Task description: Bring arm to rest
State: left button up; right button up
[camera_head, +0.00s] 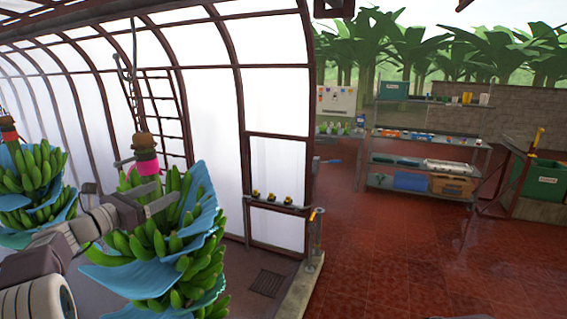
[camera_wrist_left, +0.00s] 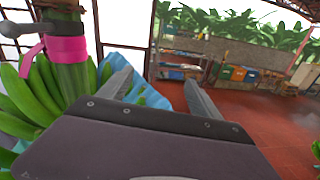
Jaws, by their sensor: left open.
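My left arm comes in from the left in the head view, and its left gripper (camera_head: 147,190) is in front of a hanging banana bunch (camera_head: 150,240). The bunch has green bananas with blue sheets between the hands and a pink band (camera_head: 146,163) on its stem. In the left wrist view the gripper's two fingers (camera_wrist_left: 158,90) stand wide apart with nothing between them. The pink band (camera_wrist_left: 66,48) and green bananas (camera_wrist_left: 45,90) are close on the left there, beside the left finger. I cannot tell whether the gripper touches the bunch. My right gripper is out of view.
A second banana bunch (camera_head: 30,185) hangs at the far left. A ladder-like rack (camera_head: 160,110) stands by the translucent framed wall. A metal shelf (camera_head: 425,160) with trays and crates and a green bin (camera_head: 540,178) are at the back right. The red tiled floor (camera_head: 400,260) is mostly clear.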

pick_arm(q)
jog(key=s+d+f+m+g+b, duration=0.35)
jog(key=s+d+f+g, duration=0.2)
jog(key=d+f, duration=0.6)
jog(key=s+d+f+m+g+b, duration=0.35)
jog(key=s+d+f+m, duration=0.2)
jog(key=d+f, duration=0.6)
jog(key=s+f+m+g+y+b, duration=0.2)
jog(key=s+f+m+g+y, duration=0.25)
jog(key=s+f+m, duration=0.8)
jog(key=s+a+f+m+y, duration=0.2)
jog(key=s+a+f+m, duration=0.1)
jog(key=s+m, duration=0.1)
jog(key=s+a+f+m+g+y, duration=0.1)
jog(key=s+a+f+m, duration=0.2)
jog(key=s, duration=0.3)
jog(key=shift+a+m+y+p, duration=0.35)
jog(key=shift+a, duration=0.2)
jog(key=shift+s+f, duration=0.1)
jog(key=shift+s, duration=0.05)
